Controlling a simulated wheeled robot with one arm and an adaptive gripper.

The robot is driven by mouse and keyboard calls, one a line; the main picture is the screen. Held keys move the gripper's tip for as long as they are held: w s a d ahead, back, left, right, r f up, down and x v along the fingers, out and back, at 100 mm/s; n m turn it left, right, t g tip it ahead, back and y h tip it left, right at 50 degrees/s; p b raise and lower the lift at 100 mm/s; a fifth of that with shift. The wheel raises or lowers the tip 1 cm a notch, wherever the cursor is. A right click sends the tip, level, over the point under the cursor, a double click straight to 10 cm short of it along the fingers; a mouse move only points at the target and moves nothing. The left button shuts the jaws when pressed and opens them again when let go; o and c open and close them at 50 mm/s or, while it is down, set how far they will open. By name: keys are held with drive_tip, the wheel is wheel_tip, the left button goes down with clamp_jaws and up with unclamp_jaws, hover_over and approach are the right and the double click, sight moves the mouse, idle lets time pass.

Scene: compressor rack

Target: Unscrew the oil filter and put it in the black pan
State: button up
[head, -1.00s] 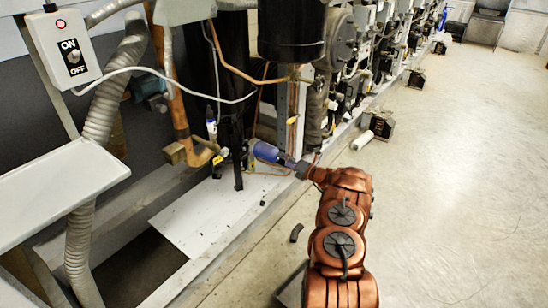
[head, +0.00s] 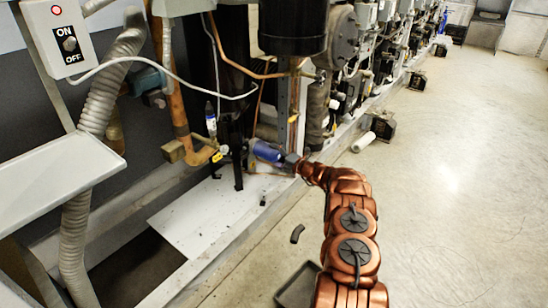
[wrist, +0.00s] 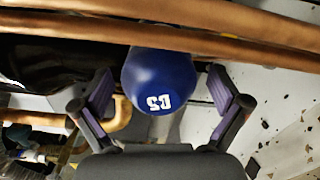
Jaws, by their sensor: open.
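The oil filter (head: 266,151) is a blue cylinder low on the rack in the head view, lying roughly level. In the wrist view the filter (wrist: 160,78) shows its rounded blue end with white lettering. My gripper (wrist: 161,88) is open, with one purple-padded finger on each side of the filter and a visible gap to each. In the head view my gripper (head: 289,160) is at the filter's right end. The black pan (head: 297,288) is on the floor at the bottom, partly hidden by my arm.
Copper pipes (wrist: 200,45) run close beyond the filter in the wrist view. A metal upright (head: 283,112) stands just behind it. The rack's white base ledge (head: 205,215) lies below. A small dark piece (head: 297,233) is on the floor.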

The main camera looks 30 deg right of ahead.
drive_tip(key=m, duration=0.3)
drive_tip(key=shift+p, duration=0.4)
drive_tip(key=m, duration=0.5)
drive_tip(key=shift+b, duration=0.3)
